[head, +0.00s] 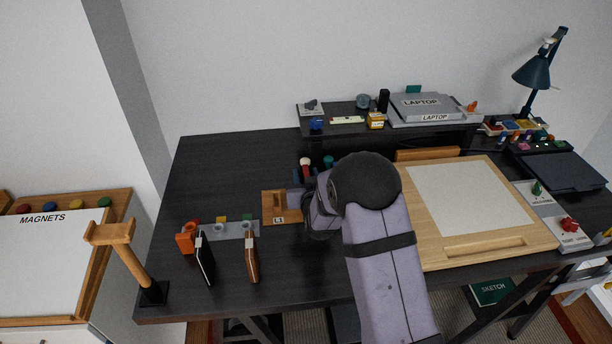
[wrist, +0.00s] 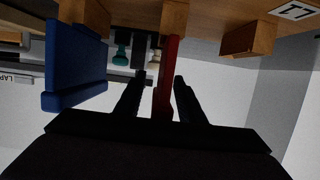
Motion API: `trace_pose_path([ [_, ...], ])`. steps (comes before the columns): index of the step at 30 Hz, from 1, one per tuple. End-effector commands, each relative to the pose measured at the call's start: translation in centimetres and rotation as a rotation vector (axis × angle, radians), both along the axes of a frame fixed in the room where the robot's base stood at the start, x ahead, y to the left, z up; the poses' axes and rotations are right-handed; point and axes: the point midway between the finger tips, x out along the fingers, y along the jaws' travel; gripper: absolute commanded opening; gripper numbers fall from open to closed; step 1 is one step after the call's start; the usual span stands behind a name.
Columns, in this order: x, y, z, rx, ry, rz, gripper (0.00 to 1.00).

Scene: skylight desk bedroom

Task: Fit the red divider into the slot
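The red divider (wrist: 164,78) shows nearly edge-on in the wrist view, between the two fingers of my gripper (wrist: 161,80). The right finger is close beside it; a gap shows between it and the left finger, so my gripper looks open around it. The divider's far end runs up to the wooden organizer (wrist: 250,40), which carries an L1 label. Whether it sits in a slot there is hidden. In the head view the organizer (head: 271,212) stands just left of my gripper, and my arm covers the divider.
A blue divider (wrist: 76,62) stands left of the fingers in the wrist view. A grey rack (head: 219,230) with a black and a brown upright item is left of the organizer. A drawing board (head: 480,240) lies right of my arm. The desk's back left is clear.

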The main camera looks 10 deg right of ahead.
Motion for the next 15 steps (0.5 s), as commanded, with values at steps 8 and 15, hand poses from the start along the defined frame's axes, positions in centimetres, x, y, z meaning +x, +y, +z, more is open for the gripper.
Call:
trace_pose_path([
  [8, -2.6, 0.1, 0.7, 0.000, -0.003, 0.001, 0.36],
  [15, -5.2, 0.0, 1.5, 0.000, -0.002, 0.001, 0.36],
])
